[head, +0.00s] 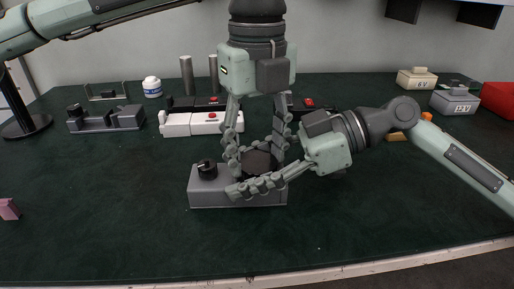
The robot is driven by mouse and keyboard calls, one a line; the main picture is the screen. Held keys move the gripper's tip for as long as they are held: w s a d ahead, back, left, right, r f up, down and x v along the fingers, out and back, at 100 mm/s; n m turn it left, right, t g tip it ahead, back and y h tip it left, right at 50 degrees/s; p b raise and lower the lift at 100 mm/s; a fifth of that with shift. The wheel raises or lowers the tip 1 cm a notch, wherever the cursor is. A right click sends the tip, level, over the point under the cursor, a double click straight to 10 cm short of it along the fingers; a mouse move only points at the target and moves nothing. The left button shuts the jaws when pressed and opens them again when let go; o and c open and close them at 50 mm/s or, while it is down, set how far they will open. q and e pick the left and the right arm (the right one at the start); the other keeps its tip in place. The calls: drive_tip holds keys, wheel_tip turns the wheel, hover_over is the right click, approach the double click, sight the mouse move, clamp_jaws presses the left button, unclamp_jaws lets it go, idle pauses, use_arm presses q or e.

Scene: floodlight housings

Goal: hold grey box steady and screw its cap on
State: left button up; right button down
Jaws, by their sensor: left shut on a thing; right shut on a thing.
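The grey box (205,194) sits on the dark green table near the middle. A black knob (207,169) stands on its left end. A dark round cap (258,161) is at the top of its right part. My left gripper (256,167) points straight down, with its fingers shut on the cap from both sides. My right gripper (252,184) reaches in from the right and is shut on the box, one finger lying along its front. Its other finger is hidden. The fingers cover the cap's lower edge, so I cannot tell how it is seated.
Behind stand a white box with a red button (190,124), dark units, a grey fixture (106,119), a white jar (152,87) and two grey posts (187,75). Labelled boxes (455,101) and a red box (499,98) are at right. A pink block (9,209) lies far left. The front is clear.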

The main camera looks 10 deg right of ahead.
use_arm(q)
drive_tip(key=shift+c, duration=0.6)
drive_tip(key=m, duration=0.3)
drive_tip(key=shift+m, duration=0.4)
drive_tip(key=m, duration=0.6)
drive_tip(key=o, duration=1.3)
